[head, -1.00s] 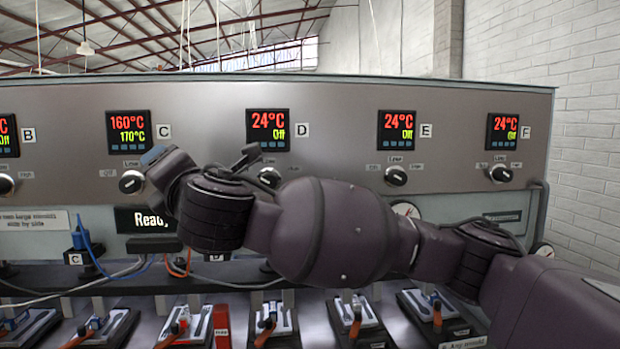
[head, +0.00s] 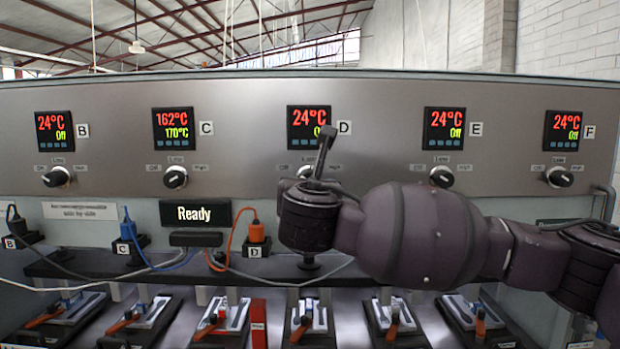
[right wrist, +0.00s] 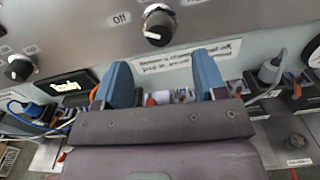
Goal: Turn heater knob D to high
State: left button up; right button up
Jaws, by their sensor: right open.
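Heater knob D (right wrist: 158,24) is a round black knob with a pale pointer, on the grey panel at the top middle of the right wrist view. An "Off" label (right wrist: 121,18) is to its left. In the head view my right wrist covers most of this knob. The D display (head: 306,125) above reads 24°C and Off, partly covered by my arm. My right gripper (right wrist: 164,76) is open, with two blue fingers wide apart and nothing between them. Its fingertips appear below knob D and apart from it. My left gripper is not in view.
Knob C (head: 175,177) and knob E (head: 441,177) flank D on the panel. A "Ready" sign (head: 195,213) and an orange plug (head: 256,231) with cables are below. Several small presses with orange handles line the bench. The space before the upper panel is otherwise clear.

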jog(key=w+p, duration=0.2)
jog(key=w, duration=0.6)
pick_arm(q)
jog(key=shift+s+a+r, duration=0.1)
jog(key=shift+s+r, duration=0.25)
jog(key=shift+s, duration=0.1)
pick_arm(e)
jog(key=c, duration=0.9)
